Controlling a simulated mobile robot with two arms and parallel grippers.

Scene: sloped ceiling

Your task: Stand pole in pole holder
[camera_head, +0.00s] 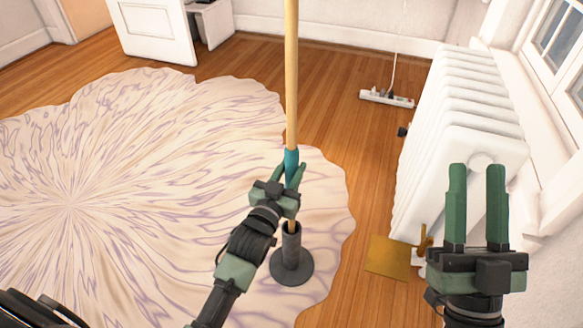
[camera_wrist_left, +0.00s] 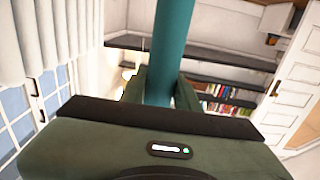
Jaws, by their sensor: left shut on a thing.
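The pole (camera_head: 291,80) is long, wooden and close to upright, with a teal sleeve (camera_head: 291,160). My left gripper (camera_head: 289,174) is shut on the pole at the sleeve. In the left wrist view the teal part (camera_wrist_left: 172,45) rises between the fingers (camera_wrist_left: 160,88). The pole holder (camera_head: 292,268) is a dark round base with a short upright tube, standing on the rug just below my left gripper. A bit of the pole shows below the gripper at the tube's mouth; I cannot tell how deep it sits. My right gripper (camera_head: 477,172) is open and empty at the right.
A pale patterned rug (camera_head: 120,170) covers the floor at left and centre. A white radiator (camera_head: 460,130) stands at the right under the window, behind my right gripper. A power strip (camera_head: 386,98) lies on the wooden floor (camera_head: 330,75). A yellow square (camera_head: 388,257) lies beside the radiator.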

